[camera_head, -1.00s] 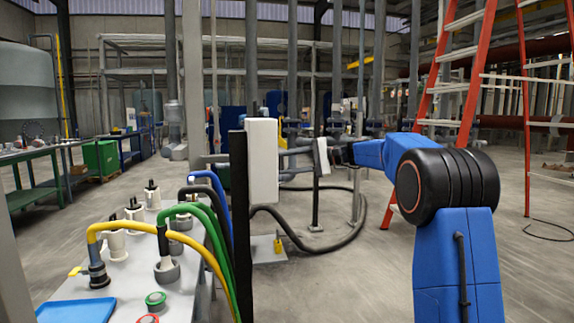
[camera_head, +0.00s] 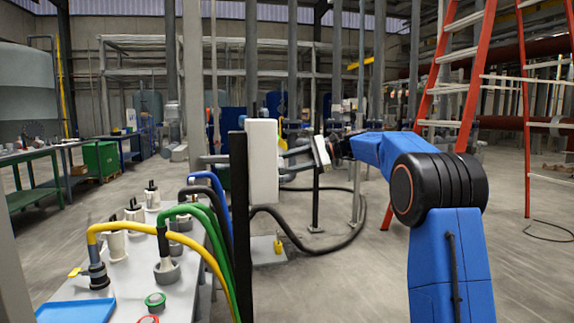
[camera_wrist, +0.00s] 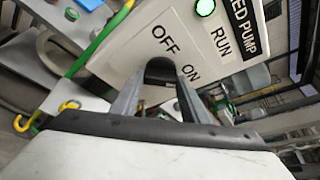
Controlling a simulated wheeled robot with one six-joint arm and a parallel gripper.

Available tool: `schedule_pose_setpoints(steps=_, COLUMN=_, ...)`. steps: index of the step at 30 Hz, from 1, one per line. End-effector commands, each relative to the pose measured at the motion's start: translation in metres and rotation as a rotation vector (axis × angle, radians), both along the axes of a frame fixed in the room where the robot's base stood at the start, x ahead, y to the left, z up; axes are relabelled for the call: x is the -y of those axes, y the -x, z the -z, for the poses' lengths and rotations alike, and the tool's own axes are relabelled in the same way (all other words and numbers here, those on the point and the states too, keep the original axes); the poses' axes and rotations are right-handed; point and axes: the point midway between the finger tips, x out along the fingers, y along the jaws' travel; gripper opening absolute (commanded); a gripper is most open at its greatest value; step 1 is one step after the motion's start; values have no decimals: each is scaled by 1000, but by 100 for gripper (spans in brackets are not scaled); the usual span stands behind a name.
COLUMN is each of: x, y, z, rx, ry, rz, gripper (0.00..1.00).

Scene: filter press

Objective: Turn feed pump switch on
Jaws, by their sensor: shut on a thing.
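The white feed pump panel (camera_wrist: 118,62) fills the upper middle of the wrist view, with OFF, ON and RUN lettering. Its dark switch knob (camera_wrist: 160,66) sits between my gripper's fingers (camera_wrist: 163,85), which are shut on it. The knob's pointer is mostly hidden, so its exact setting is unclear. A green lamp (camera_wrist: 205,7) beside RUN glows brightly. In the head view the panel (camera_head: 263,165) shows edge-on on a black post, and my gripper (camera_head: 292,157) reaches it from the right. The knob is not clear in that view.
A grey bench (camera_head: 190,270) with yellow, green, blue and black hoses stands left of the panel. A blue tray (camera_head: 75,311) lies at its near end. An orange ladder (camera_head: 455,75) stands to the right. Open floor lies between.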

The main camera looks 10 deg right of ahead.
Motion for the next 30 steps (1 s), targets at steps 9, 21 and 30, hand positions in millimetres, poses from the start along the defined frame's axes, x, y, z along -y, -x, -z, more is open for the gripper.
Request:
schedule_pose_setpoints(steps=9, x=0, y=0, z=1, rx=-1, ry=0, rz=0, gripper=59)
schedule_pose_setpoints(steps=21, x=14, y=4, z=-4, rx=0, ry=-1, rz=1, gripper=59)
schedule_pose_setpoints(steps=30, x=67, y=18, z=-19, rx=1, ry=0, rz=4, gripper=59)
